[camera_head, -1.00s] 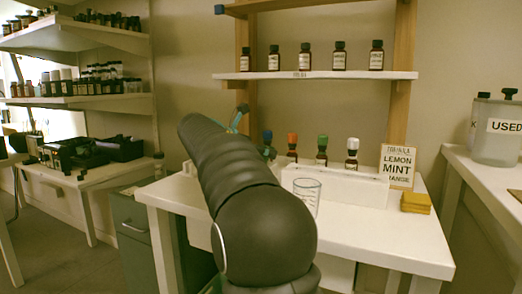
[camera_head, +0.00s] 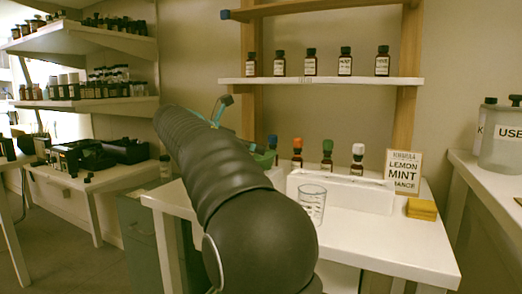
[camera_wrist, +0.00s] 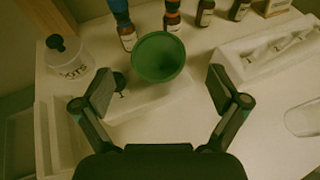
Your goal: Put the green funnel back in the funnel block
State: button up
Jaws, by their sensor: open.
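The green funnel (camera_wrist: 158,57) shows its wide round mouth in the wrist view, just beyond my fingertips and roughly centred between them. My gripper (camera_wrist: 162,90) is open, with one finger on each side and nothing between the tips. A low white block (camera_wrist: 150,104) lies below and behind the funnel's near edge. I cannot tell whether the funnel's stem sits in this block. In the head view a bit of green funnel (camera_head: 264,159) shows past my arm, which hides most of the gripper.
Capped bottles (camera_head: 327,157) stand in a row behind the funnel. The table's front right (camera_head: 390,240) is clear.

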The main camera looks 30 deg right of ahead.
jog(key=v, duration=0.4)
jog(key=shift+s+a+r, duration=0.1)
jog(key=shift+a+r, duration=0.05)
jog(key=shift+a, duration=0.2)
jog(key=shift+s, duration=0.1)
